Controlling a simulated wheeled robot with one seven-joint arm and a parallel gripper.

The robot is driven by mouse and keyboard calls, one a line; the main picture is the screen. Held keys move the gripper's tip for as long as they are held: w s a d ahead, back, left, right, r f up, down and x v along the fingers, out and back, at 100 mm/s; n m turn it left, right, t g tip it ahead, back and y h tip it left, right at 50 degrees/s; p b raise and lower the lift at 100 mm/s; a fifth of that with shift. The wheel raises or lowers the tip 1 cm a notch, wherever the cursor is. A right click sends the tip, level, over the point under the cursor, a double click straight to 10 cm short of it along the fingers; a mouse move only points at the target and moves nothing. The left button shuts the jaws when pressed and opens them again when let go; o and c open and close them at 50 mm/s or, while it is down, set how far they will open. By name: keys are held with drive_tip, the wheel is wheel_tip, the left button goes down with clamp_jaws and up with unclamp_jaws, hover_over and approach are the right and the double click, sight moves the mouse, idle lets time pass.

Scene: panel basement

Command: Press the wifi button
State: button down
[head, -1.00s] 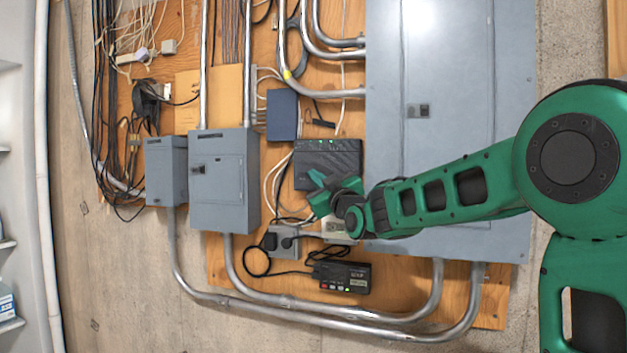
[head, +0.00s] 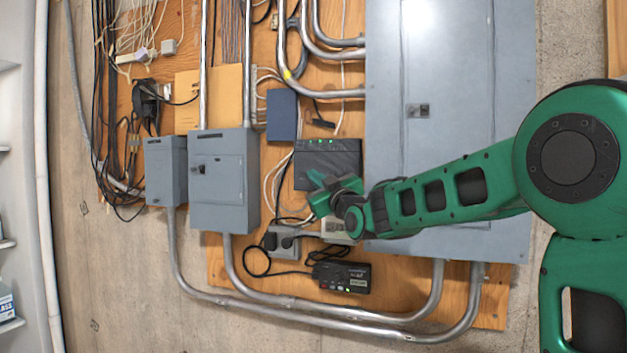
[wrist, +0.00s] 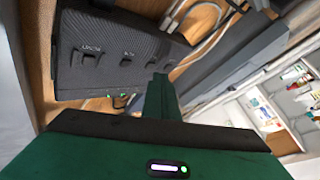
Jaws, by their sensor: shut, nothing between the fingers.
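A black router (head: 312,152) with small green lights on its top edge is mounted on the wooden panel, in the middle of the head view. In the wrist view the dark router face (wrist: 105,45) fills the upper left, with two small pale labels and small marks below them. The labels are too blurred to read surely, so I cannot tell which marks the wifi button. My gripper (head: 318,183) is shut and empty at the router's lower edge. In the wrist view its fingertips (wrist: 160,78) are just below and right of the labels; contact cannot be told.
A small black device (head: 342,277) with coloured buttons sits lower on the panel, with looped cables. A grey outlet box (head: 287,240) is beside it. Grey electrical boxes (head: 223,180) stand left, a large grey panel (head: 450,100) right, behind my arm. Metal conduits run below.

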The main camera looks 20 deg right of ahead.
idle(0.4)
drive_tip(key=shift+w+d, duration=0.2)
drive_tip(key=shift+d, duration=0.05)
drive_tip(key=shift+w+d+r, duration=0.1)
drive_tip(key=shift+w+d, duration=0.1)
drive_tip(key=shift+w, duration=0.05)
idle(0.8)
idle(0.4)
drive_tip(key=shift+s+a, duration=0.45)
drive_tip(key=shift+s, duration=0.15)
drive_tip(key=shift+s+a, duration=0.1)
drive_tip(key=shift+s+a, duration=0.7)
drive_tip(key=shift+s, duration=0.3)
drive_tip(key=shift+s+a, duration=0.7)
drive_tip(key=shift+s, duration=0.25)
